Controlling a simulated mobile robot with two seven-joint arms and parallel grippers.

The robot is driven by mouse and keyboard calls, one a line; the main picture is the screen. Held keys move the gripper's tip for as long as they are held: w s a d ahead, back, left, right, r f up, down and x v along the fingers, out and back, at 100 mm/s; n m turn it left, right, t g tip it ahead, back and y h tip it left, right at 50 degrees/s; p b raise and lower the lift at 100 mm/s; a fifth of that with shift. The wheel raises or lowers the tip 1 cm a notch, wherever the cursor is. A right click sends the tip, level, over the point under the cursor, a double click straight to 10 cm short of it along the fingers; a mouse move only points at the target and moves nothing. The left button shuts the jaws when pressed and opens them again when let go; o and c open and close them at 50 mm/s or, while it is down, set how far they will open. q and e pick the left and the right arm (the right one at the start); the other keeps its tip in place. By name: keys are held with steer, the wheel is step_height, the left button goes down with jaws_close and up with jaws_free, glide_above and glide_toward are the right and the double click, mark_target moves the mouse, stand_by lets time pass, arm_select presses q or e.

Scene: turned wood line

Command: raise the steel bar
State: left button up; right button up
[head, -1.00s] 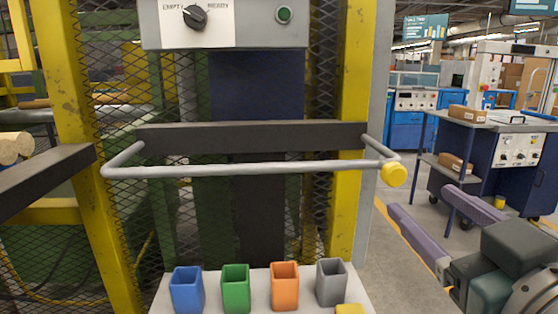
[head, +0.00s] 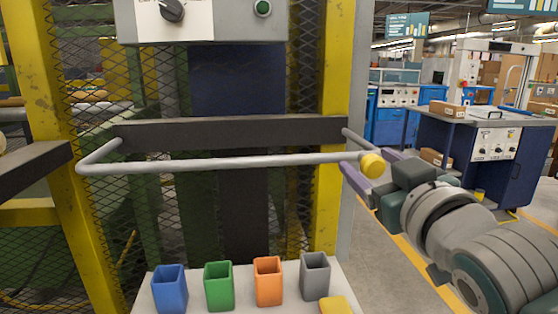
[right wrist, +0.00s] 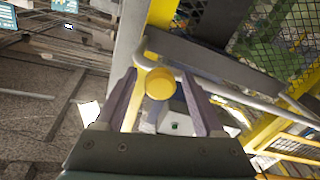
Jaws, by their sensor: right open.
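The steel bar (head: 220,163) is a grey U-shaped tube fixed by its side arms to a dark crossbeam, and it runs level across the front of the yellow-framed machine. In the right wrist view the yellow knob (right wrist: 160,84) shows between the two spread fingers (right wrist: 158,78), with the bar (right wrist: 235,95) running off to the right behind. I cannot tell whether a finger touches the knob. My left gripper is not in view.
Below the bar, a pale shelf (head: 200,305) holds a blue cup (head: 170,290), a green cup (head: 219,287), an orange cup (head: 268,282) and a grey cup (head: 315,277). A control box (head: 215,22) hangs above.

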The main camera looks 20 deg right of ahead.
steer(key=shift+c, duration=0.3)
jaws_close()
stand_by(1.0)
